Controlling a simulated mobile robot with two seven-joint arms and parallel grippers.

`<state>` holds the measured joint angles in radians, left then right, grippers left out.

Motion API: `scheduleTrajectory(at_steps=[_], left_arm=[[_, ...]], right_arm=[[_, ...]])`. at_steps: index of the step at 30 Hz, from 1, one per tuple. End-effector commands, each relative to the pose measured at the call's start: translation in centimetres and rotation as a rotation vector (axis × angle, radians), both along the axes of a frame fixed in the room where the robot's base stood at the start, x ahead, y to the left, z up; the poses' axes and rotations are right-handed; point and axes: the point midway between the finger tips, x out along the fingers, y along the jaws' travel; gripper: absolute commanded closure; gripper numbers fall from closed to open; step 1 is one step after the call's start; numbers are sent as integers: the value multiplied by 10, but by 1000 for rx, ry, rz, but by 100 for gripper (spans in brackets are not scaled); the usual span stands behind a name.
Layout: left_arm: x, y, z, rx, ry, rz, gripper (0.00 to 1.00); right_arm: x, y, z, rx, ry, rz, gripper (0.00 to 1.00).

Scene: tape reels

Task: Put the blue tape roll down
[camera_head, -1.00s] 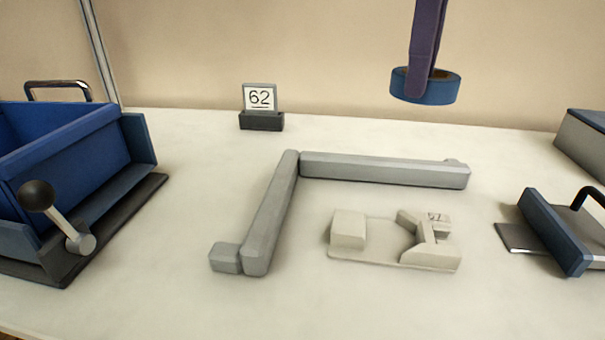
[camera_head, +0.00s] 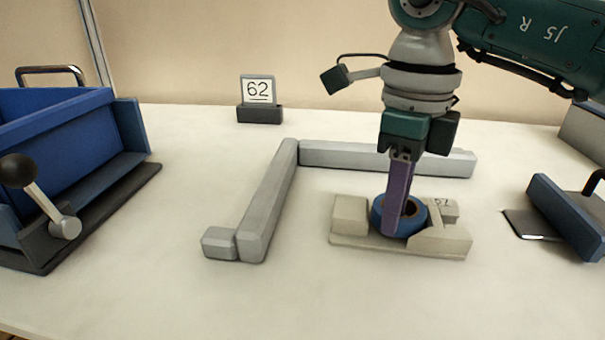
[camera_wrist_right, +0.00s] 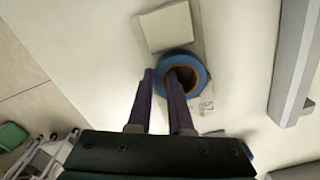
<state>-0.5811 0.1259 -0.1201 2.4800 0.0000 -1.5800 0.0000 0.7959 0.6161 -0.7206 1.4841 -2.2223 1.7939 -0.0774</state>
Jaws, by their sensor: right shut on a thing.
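The blue tape roll (camera_head: 416,222) has a brown core and sits low in the cream holder (camera_head: 350,240), between its left block and its right bracket. It also shows in the right wrist view (camera_wrist_right: 193,63). My right gripper (camera_head: 394,230) comes down from above and is shut on the roll's wall, one purple finger in the core and one outside it (camera_wrist_right: 163,80). The finger hides part of the roll, so I cannot tell whether its underside touches the holder. My left gripper is not in view.
Grey rails (camera_head: 268,200) form a corner left of and behind the holder. A blue bin with a lever (camera_head: 60,150) stands at left. A blue-faced fixture (camera_head: 565,215) is at right. The front table is clear.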

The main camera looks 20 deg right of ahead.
Motion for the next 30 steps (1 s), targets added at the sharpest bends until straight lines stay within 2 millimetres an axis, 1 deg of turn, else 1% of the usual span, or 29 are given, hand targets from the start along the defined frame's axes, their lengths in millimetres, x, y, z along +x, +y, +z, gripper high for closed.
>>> scheduleTrajectory(at_steps=[1,8,15,16,23,30], left_arm=[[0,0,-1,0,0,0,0],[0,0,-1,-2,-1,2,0],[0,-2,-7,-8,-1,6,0],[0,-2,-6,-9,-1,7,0],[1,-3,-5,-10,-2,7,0],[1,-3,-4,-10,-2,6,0]], right_arm=[[0,0,-4,1,-1,0,100],[1,0,-4,-1,-3,0,100],[0,0,-12,0,-1,0,100],[0,0,-10,0,-1,0,78],[0,0,-10,0,-1,0,52],[0,0,-9,0,-2,0,52]])
